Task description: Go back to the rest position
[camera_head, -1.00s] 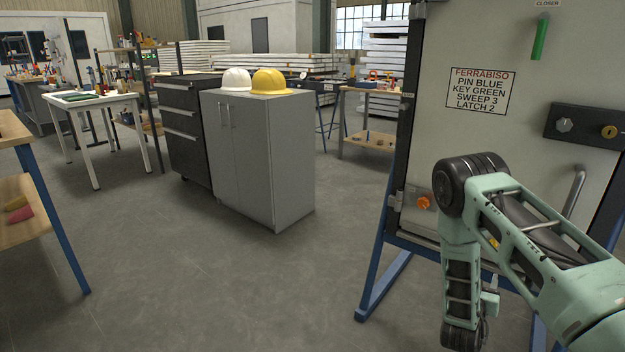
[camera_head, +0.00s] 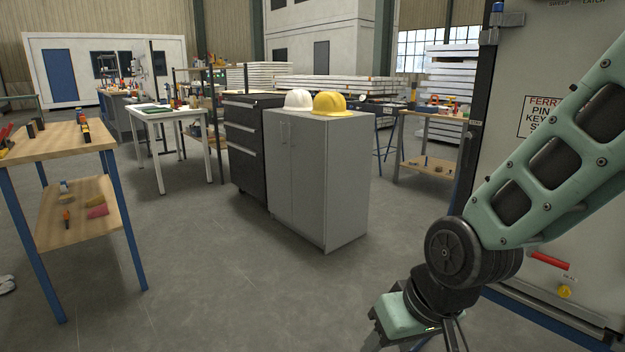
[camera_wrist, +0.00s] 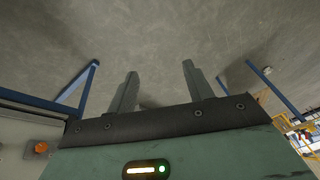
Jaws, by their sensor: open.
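My gripper (camera_wrist: 158,92) shows in the wrist view with its two fingers apart and nothing between them. Bare grey floor lies beyond the fingertips. In the head view my green arm is folded at the right, with its wrist low at the bottom edge, so the fingers are mostly cut off there. The arm stands in front of the grey container door panel (camera_head: 508,85) and covers much of it. Part of a label (camera_head: 540,116) shows on the panel.
A grey cabinet (camera_head: 345,185) with a white and a yellow helmet stands mid-floor, beside a black drawer cabinet (camera_head: 243,155). A wooden workbench (camera_head: 45,143) is at the left. A blue frame bar (camera_wrist: 75,85) is near my gripper. The floor between is clear.

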